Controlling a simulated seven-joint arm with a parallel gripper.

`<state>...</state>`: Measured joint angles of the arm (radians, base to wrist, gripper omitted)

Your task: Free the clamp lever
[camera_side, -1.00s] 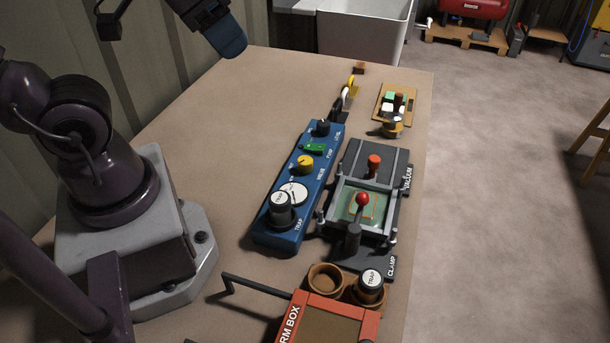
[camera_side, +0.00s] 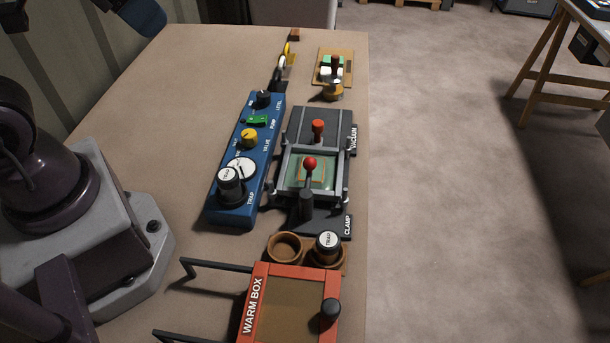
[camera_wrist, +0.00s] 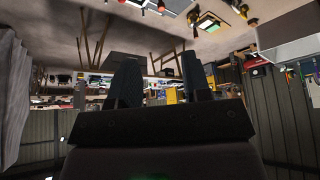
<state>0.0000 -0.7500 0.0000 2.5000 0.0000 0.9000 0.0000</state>
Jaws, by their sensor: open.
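The clamp lever (camera_side: 309,184) has a red ball knob on a dark stem and stands at the front of the clamp, near the CLAMP label. The clamp frame (camera_side: 283,176) is grey, with a greenish panel and a tan piece inside it. Behind it is a dark vacuum plate with a red-topped knob (camera_side: 318,129) near the VACUUM label. My gripper (camera_wrist: 160,85) shows two dark fingers apart with nothing between them in the wrist view. In the side view only a blue-grey part of my arm's end shows at the top left, far from the lever. The fingertips are out of that view.
A blue control panel (camera_side: 222,195) with knobs lies left of the clamp. In front are a red warm box (camera_side: 250,318) with black handles, an empty brown cup (camera_side: 285,246) and a TRAP-labelled jar (camera_side: 328,245). A small wooden board (camera_side: 323,70) lies behind. The bench's left-middle is clear.

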